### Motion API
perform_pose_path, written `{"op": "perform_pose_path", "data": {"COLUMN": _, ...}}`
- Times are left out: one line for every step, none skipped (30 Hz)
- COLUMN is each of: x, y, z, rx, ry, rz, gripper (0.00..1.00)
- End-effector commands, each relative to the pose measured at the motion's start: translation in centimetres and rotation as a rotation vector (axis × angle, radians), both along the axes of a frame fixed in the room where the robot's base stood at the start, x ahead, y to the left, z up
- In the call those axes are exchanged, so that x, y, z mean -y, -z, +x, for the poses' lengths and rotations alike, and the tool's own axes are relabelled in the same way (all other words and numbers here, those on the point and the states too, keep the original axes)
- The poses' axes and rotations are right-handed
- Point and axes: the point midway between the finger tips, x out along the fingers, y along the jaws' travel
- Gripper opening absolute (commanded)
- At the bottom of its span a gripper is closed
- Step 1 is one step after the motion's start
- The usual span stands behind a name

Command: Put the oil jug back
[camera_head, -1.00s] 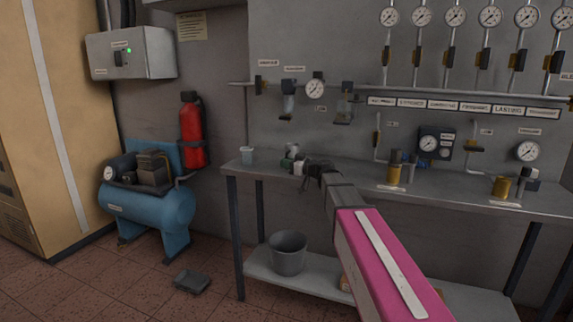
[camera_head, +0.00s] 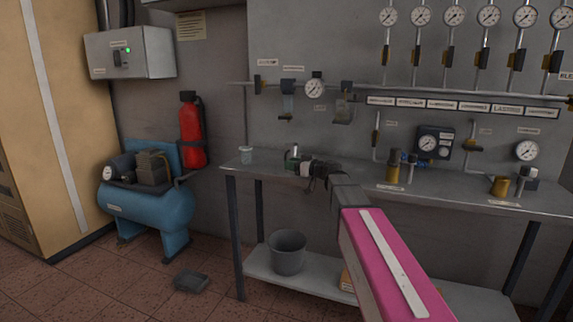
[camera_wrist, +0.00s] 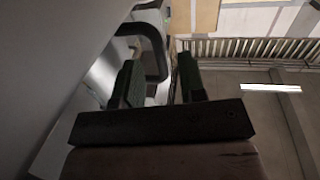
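In the wrist view, a pale, shiny body with a dark looped handle (camera_wrist: 158,50), which looks like the oil jug, is right at my gripper (camera_wrist: 158,88). The two dark fingers stand apart, with the lower end of the handle in or just behind the gap; I see no clear contact. In the head view, my gripper (camera_head: 316,175) is low over the left part of the bench, beside a small dark green and white item (camera_head: 292,156). My gripper partly hides this spot, so I cannot tell the jug's outline there.
A bucket (camera_head: 288,252) stands on the lower shelf. Gauges and pipes line the wall behind. A blue compressor (camera_head: 150,205) stands left.

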Motion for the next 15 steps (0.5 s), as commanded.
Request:
{"op": "perform_pose_path", "data": {"x": 1.1, "y": 0.0, "z": -0.8, "rx": 0.0, "ry": 0.003, "rz": 0.0, "gripper": 0.38}}
{"op": "perform_pose_path", "data": {"x": 1.6, "y": 0.0, "z": -1.2, "rx": 0.0, "ry": 0.003, "rz": 0.0, "gripper": 0.38}}
{"op": "perform_pose_path", "data": {"x": 2.3, "y": 0.0, "z": -1.6, "rx": 0.0, "ry": 0.002, "rz": 0.0, "gripper": 0.38}}
{"op": "perform_pose_path", "data": {"x": 2.8, "y": 0.0, "z": -1.9, "rx": 0.0, "ry": 0.003, "rz": 0.0, "gripper": 0.38}}
{"op": "perform_pose_path", "data": {"x": 3.4, "y": 0.0, "z": -2.2, "rx": 0.0, "ry": 0.003, "rz": 0.0, "gripper": 0.38}}
{"op": "perform_pose_path", "data": {"x": 4.0, "y": 0.0, "z": -2.6, "rx": 0.0, "ry": 0.002, "rz": 0.0, "gripper": 0.38}}
{"op": "perform_pose_path", "data": {"x": 4.5, "y": 0.0, "z": -2.9, "rx": 0.0, "ry": 0.002, "rz": 0.0, "gripper": 0.38}}
{"op": "perform_pose_path", "data": {"x": 4.9, "y": 0.0, "z": -3.1, "rx": 0.0, "ry": 0.002, "rz": 0.0, "gripper": 0.38}}
{"op": "perform_pose_path", "data": {"x": 5.4, "y": 0.0, "z": -3.4, "rx": 0.0, "ry": 0.002, "rz": 0.0, "gripper": 0.38}}
{"op": "perform_pose_path", "data": {"x": 5.8, "y": 0.0, "z": -3.6, "rx": 0.0, "ry": 0.002, "rz": 0.0, "gripper": 0.38}}
{"op": "perform_pose_path", "data": {"x": 6.2, "y": 0.0, "z": -3.8, "rx": 0.0, "ry": 0.001, "rz": 0.0, "gripper": 0.38}}
{"op": "perform_pose_path", "data": {"x": 6.5, "y": 0.0, "z": -4.0, "rx": 0.0, "ry": 0.001, "rz": 0.0, "gripper": 0.38}}
{"op": "perform_pose_path", "data": {"x": 6.8, "y": 0.0, "z": -4.1, "rx": 0.0, "ry": 0.001, "rz": 0.0, "gripper": 0.38}}
{"op": "perform_pose_path", "data": {"x": 7.0, "y": 0.0, "z": -4.3, "rx": 0.0, "ry": 0.001, "rz": 0.0, "gripper": 0.38}}
{"op": "perform_pose_path", "data": {"x": 7.2, "y": 0.0, "z": -4.4, "rx": 0.0, "ry": 0.001, "rz": 0.0, "gripper": 0.38}}
